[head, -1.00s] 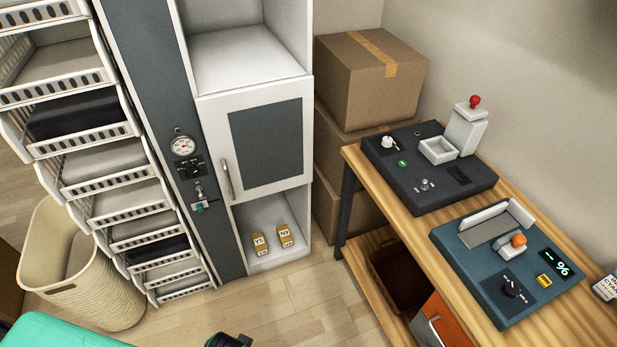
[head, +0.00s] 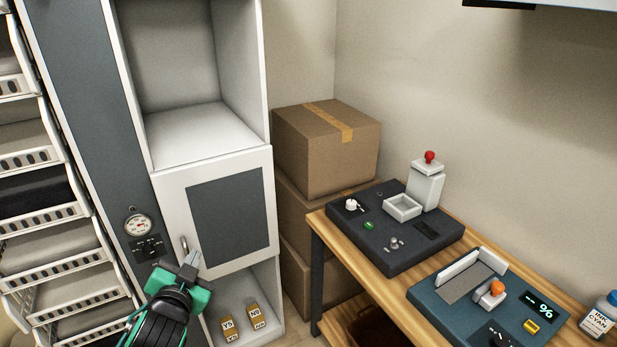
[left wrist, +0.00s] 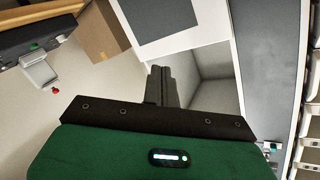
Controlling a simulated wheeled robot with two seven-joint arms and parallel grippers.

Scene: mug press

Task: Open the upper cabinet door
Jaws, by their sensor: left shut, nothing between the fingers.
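The white cabinet door (head: 264,190) with a grey panel is closed, below an open compartment; it also shows in the left wrist view (left wrist: 191,39). Its metal handle (head: 184,245) is upright near the door's left edge. My left gripper (head: 193,258) is shut and empty, with its fingertips in front of the lower left of the door, close to the handle. In the head view they overlap the handle's lower end, and I cannot tell whether they touch it. The shut fingers (left wrist: 160,70) show in the left wrist view, where I cannot make out the handle. My right gripper is not in view.
An open lower compartment (head: 268,300) holds two small labelled boxes (head: 241,323). Cardboard boxes (head: 325,150) stand right of the cabinet. A wooden bench (head: 440,252) with machines is at the right. White baskets (head: 55,255) are stacked at the left.

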